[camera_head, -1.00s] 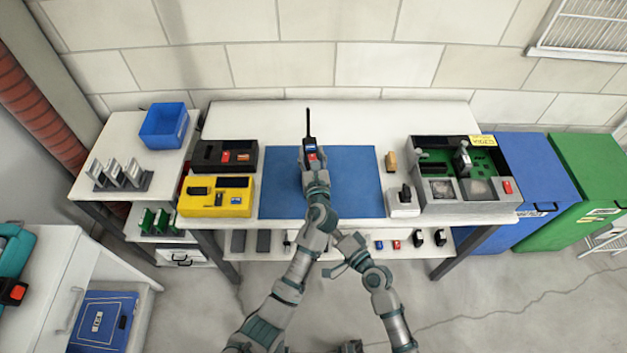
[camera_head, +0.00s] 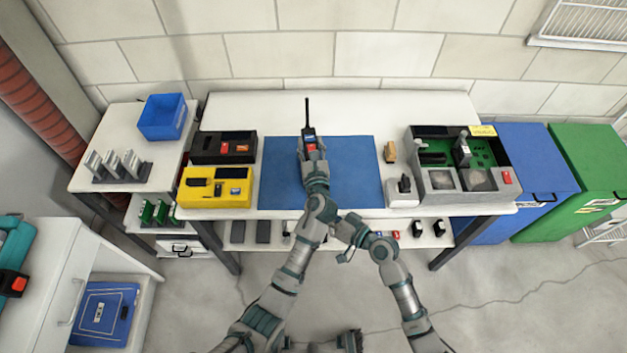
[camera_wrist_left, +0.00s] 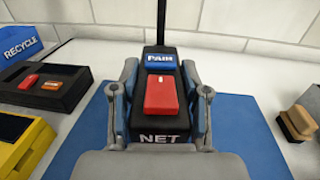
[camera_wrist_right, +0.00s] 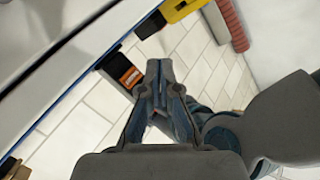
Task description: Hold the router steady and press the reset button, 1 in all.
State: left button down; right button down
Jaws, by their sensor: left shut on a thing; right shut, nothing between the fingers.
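The router (camera_head: 308,132) is a black box with an upright antenna, standing at the back of the blue mat (camera_head: 350,175). In the left wrist view the router (camera_wrist_left: 152,124) shows a large red button (camera_wrist_left: 161,95), a blue "PAIR" label (camera_wrist_left: 160,61) and the word "NET". My left gripper (camera_head: 312,152) is shut on the router, with one finger against each side. My right gripper (camera_wrist_right: 160,72) is shut and empty. In the head view the right gripper (camera_head: 344,242) is near the table's front edge, beside my left forearm, well short of the router.
A yellow case (camera_head: 214,188) and a black tray (camera_head: 224,147) stand left of the mat. A small white block with a dark top (camera_head: 402,191), a tan block (camera_head: 390,151) and a grey case with a green board (camera_head: 460,180) stand right. The mat's right half is clear.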

jog(key=shift+w+a, duration=0.2)
jog(key=shift+w, duration=1.55)
jog(key=shift+w+a, duration=0.2)
jog(key=shift+w, duration=1.5)
jog(key=shift+w, duration=0.15)
jog(key=shift+w+a+r, duration=0.1)
jog(key=shift+w, duration=0.15)
jog(key=shift+w, duration=0.4)
jog(key=shift+s, duration=0.85)
jog(key=shift+s+d, duration=0.2)
jog(key=shift+s, duration=1.05)
jog(key=shift+s+d, duration=0.15)
jog(key=shift+s, duration=1.1)
